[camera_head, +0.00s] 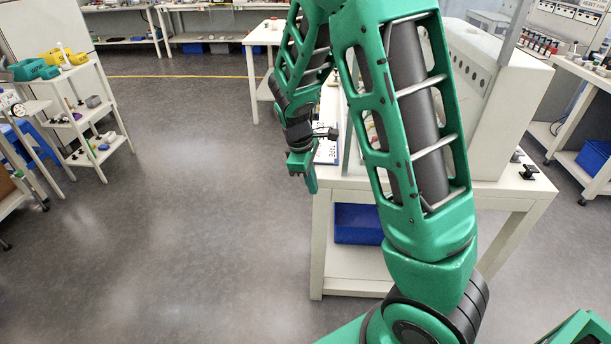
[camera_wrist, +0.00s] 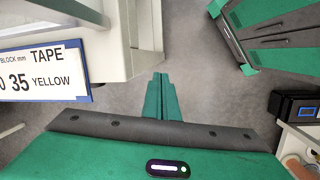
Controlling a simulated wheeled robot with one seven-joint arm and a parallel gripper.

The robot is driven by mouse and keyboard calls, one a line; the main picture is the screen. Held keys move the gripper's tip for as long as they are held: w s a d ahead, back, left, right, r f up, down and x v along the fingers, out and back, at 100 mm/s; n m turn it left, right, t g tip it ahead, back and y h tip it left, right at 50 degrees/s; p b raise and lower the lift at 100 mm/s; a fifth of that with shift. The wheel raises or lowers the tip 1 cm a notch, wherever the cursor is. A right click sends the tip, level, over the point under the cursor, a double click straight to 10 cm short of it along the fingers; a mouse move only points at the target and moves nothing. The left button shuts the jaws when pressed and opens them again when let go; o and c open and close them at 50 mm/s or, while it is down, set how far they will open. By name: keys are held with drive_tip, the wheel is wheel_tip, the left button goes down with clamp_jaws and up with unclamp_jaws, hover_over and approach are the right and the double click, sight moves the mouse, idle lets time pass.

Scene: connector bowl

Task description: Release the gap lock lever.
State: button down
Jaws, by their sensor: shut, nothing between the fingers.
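My gripper (camera_head: 308,182) hangs beside the left edge of the white table, in front of a label board. In the wrist view its two green fingers (camera_wrist: 161,97) are pressed together with nothing between them. The label board (camera_wrist: 42,74) is at the left in the wrist view and reads "TAPE", "35" and "YELLOW"; in the head view it shows (camera_head: 326,151) just right of my gripper. I cannot make out a gap lock lever for certain in either view. My arm hides much of the table and of the large white machine (camera_head: 508,105).
The white table (camera_head: 500,196) has a blue bin (camera_head: 357,224) on its lower shelf. Small black fittings (camera_head: 528,172) sit at its right corner. A white shelf rack (camera_head: 84,125) stands at the far left. The grey floor (camera_head: 190,200) between them is clear.

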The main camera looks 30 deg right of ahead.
drive_tip(key=w+a+f+n+t+h, duration=0.1)
drive_tip(key=w+a+f+n+h, duration=0.15)
drive_tip(key=w+f+n, duration=0.5)
drive_tip(key=w+a+f+n+t+h, duration=0.1)
drive_tip(key=w+a+f+n, duration=0.35)
drive_tip(key=f, duration=0.55)
drive_tip(key=w+d+r+n+t+h, duration=0.2)
drive_tip(key=w+d+n+h, duration=0.3)
drive_tip(key=w+d+n, duration=0.5)
drive_tip(key=w+n+t, duration=0.1)
drive_tip(key=n, duration=0.1)
drive_tip(key=shift+w+d+n+t, duration=0.25)
drive_tip(key=shift+d+n+t, duration=0.05)
drive_tip(key=shift+d+n, duration=0.1)
drive_tip(key=x, duration=1)
